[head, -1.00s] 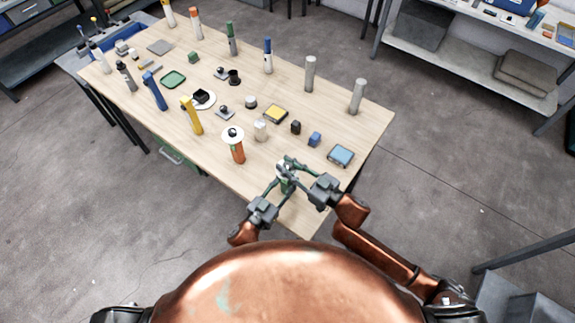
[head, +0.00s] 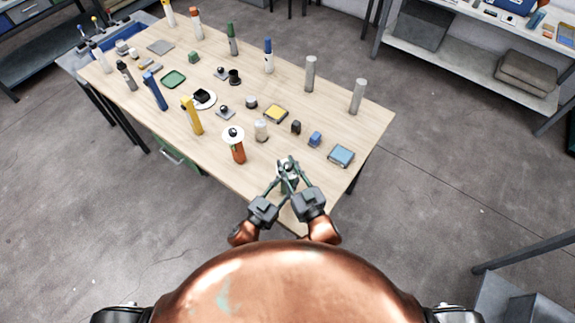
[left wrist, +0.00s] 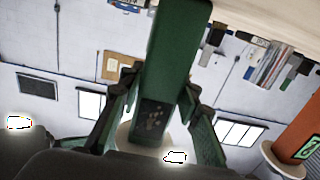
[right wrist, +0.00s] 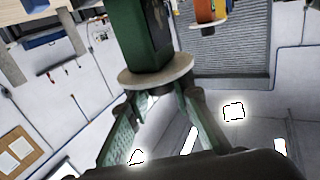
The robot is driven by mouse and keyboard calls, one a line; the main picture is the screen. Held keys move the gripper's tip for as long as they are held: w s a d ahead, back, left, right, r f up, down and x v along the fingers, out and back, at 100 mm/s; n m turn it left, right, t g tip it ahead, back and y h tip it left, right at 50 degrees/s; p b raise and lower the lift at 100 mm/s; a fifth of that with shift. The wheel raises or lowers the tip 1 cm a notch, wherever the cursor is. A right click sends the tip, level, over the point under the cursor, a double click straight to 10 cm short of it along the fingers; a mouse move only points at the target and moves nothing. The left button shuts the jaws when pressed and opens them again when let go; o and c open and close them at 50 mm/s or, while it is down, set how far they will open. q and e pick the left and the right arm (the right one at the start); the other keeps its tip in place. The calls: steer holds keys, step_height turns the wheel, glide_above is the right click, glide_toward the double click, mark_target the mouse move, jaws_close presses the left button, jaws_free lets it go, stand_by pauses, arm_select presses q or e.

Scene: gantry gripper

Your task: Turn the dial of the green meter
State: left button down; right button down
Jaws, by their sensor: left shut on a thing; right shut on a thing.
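The green meter is a dark green upright body in the left wrist view (left wrist: 172,45) and the right wrist view (right wrist: 143,42), with a pale round dial (right wrist: 160,78) at its top end. It stands near the front corner of the table, mostly hidden by my grippers in the head view. My left gripper (head: 281,182) is shut on the green body, below the dial. My right gripper (head: 290,168) is shut at the dial end, its fingers meeting just beyond the disc; the part between its tips is largely hidden.
An orange meter (head: 238,152) with a white disc stands to the left. A blue box (head: 340,155) lies to the right near the table (head: 215,168) edge. Several posts, blocks and small parts stand farther back.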

stand_by(0.3)
steer(key=c, duration=1.7)
jaws_free()
steer(key=shift+o, duration=0.2)
steer(key=v, duration=1.2)
